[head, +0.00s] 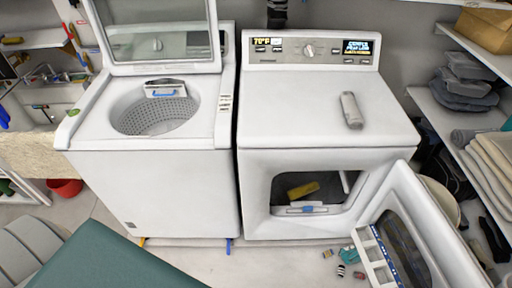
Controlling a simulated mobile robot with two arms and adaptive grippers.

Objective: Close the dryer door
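The white dryer (330,110) stands on the right of the middle, with a control panel along its back. Its front opening (258,190) is uncovered, and a yellow item (303,190) shows inside the dark drum. The dryer door (408,190) is wide open, swung out to the right and toward me. It has a dark window, and its lower part is cut off by the bottom edge of the picture. Neither of my grippers is in view.
A white washer (150,185) with its lid up stands left of the dryer. A grey item (351,110) lies on the dryer top. Small items (341,270) lie on the floor by the door. Shelves (450,115) with folded cloths stand at right. A green surface (110,265) fills the lower left.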

